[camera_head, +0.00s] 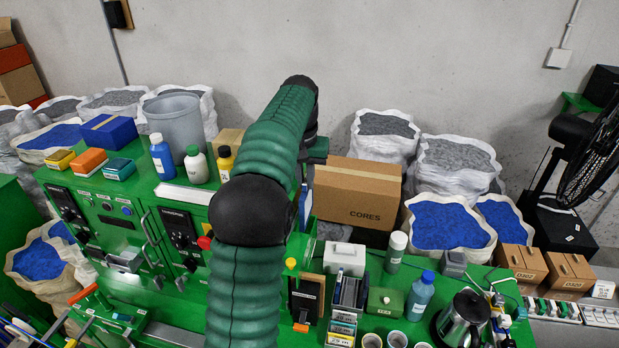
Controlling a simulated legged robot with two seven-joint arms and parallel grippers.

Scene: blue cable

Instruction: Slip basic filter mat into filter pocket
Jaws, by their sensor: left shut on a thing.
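A thick green sleeved arm of mine with black joints rises through the middle of the view and bends back down behind itself. My left gripper (304,205) shows only in part beside this arm, above the green bench (400,275). It is shut on a thin thing, mostly hidden, whose grey-blue edge shows there. I cannot tell whether this is the filter mat. I cannot make out the filter pocket; the arm covers part of the machine and bench. My right gripper is not in view.
A green machine (105,215) with bottles and a grey bucket (176,122) on top stands left. On the bench are a steel kettle (463,318), a blue-capped bottle (420,296) and cups. A cardboard box (356,193) and white sacks stand behind; a fan (590,150) is far right.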

